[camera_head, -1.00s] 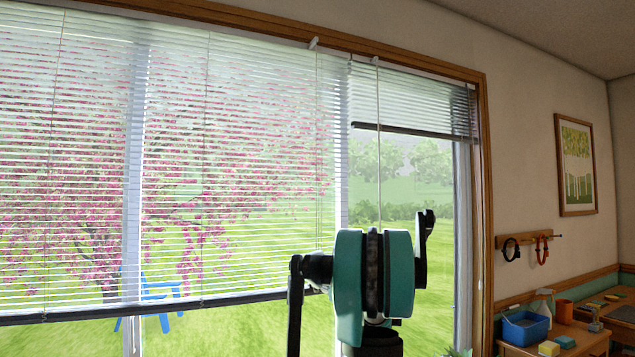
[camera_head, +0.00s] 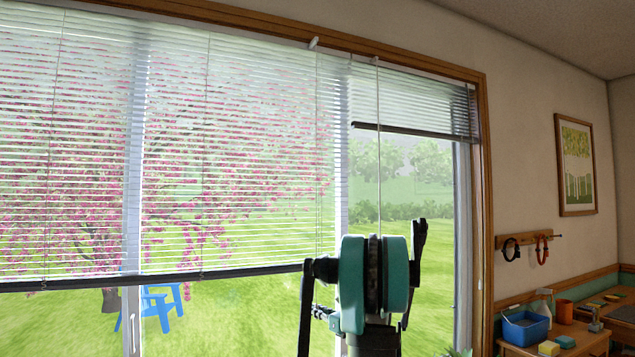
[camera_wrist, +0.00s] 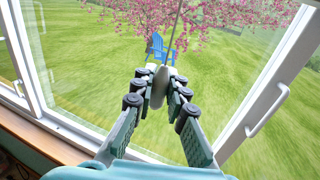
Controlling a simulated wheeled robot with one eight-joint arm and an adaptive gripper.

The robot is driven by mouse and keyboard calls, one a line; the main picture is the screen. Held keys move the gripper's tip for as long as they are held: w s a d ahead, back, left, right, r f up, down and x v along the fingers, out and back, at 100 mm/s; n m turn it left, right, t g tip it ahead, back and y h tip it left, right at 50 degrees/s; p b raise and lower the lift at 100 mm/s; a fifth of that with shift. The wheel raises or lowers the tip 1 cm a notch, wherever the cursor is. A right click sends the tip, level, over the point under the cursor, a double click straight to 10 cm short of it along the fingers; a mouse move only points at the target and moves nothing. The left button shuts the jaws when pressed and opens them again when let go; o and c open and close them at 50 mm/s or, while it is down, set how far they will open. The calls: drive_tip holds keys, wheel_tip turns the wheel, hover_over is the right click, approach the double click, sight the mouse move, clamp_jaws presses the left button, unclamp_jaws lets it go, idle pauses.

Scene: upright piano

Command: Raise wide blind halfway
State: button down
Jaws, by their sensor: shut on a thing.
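The wide blind (camera_head: 200,190) covers the left and middle of the window in the head view. Its dark bottom rail (camera_head: 150,282) hangs above the lower part of the glass, with lawn showing below. A narrow blind (camera_head: 415,108) at the right is raised high. In the wrist view, my gripper (camera_wrist: 160,82) is shut on a pale grey cord handle (camera_wrist: 157,90), with a thin cord (camera_wrist: 178,30) running up from it. In the head view, my arm hides my fingertips and the handle.
The wooden window frame (camera_head: 482,200) borders the window on the right. A low cabinet with a blue bin (camera_head: 525,327) stands at the lower right. A window handle (camera_wrist: 270,110) sticks out at the right in the wrist view.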

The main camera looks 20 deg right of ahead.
wheel_tip(320, 180, down, 8)
drive_tip(key=shift+r, duration=0.15)
drive_tip(key=c, duration=1.4)
unclamp_jaws()
drive_tip(key=shift+r, duration=0.1)
drive_tip(key=shift+o, duration=0.2)
drive_tip(key=shift+v, duration=2.5)
